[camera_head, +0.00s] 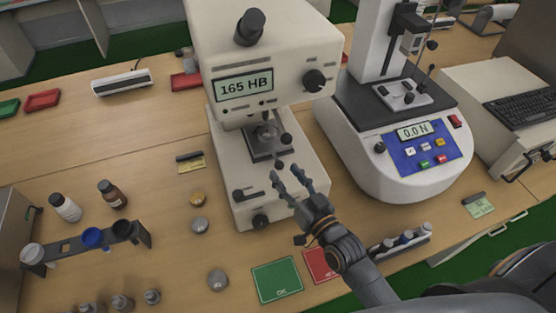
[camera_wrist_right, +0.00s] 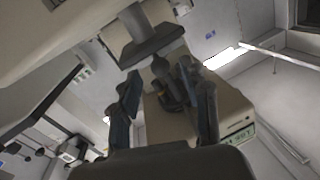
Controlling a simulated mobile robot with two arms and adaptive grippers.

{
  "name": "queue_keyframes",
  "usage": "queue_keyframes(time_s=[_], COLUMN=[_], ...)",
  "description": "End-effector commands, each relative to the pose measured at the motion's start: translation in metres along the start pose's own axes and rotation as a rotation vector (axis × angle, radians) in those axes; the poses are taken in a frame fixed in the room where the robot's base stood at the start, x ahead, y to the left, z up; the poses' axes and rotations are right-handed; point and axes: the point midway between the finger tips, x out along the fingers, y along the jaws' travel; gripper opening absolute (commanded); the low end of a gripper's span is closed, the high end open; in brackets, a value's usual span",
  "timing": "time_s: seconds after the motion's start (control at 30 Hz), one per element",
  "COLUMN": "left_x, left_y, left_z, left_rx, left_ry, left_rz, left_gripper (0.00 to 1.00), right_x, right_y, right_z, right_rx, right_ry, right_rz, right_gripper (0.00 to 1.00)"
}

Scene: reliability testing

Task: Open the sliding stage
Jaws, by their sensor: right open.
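The hardness tester (camera_head: 262,50) is a cream machine with a display reading 165 HB. Its sliding stage (camera_head: 262,154) is a small dark plate on the base, under the head, with a dark knob (camera_head: 287,139) at its right. My right gripper (camera_head: 285,174) is open and empty, just in front of the stage, its fingers pointing at it. It appears apart from the stage. In the right wrist view the open fingers (camera_wrist_right: 158,76) frame a dark round knob and dark parts of a machine. My left gripper is not in view.
A force tester (camera_head: 405,150) reading 0.0 N stands at the right. A green OK mat (camera_head: 277,280) and a red mat (camera_head: 321,265) lie in front. A rack (camera_head: 130,229), bottles (camera_head: 112,194) and round metal samples (camera_head: 200,226) are at the left.

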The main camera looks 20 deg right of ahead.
Motion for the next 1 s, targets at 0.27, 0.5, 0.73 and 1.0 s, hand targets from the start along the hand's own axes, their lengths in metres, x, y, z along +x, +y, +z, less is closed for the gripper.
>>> queue_keyframes(time_s=[0.27, 0.5, 0.73, 1.0], left_x=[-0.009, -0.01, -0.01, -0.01], left_y=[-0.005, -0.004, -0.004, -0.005], left_z=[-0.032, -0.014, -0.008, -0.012], left_rx=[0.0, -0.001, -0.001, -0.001], left_ry=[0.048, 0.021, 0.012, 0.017], left_rz=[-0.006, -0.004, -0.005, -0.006], left_gripper=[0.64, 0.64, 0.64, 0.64], right_x=[0.039, 0.046, 0.046, 0.046], right_y=[0.0, 0.0, 0.0, 0.0], right_z=[-0.001, 0.001, 0.001, 0.0], right_rx=[0.0, 0.0, 0.0, 0.0], right_ry=[0.0, -0.002, -0.001, -0.001], right_rz=[0.0, 0.0, 0.0, 0.0], right_gripper=[0.46, 0.46, 0.34, 0.0])
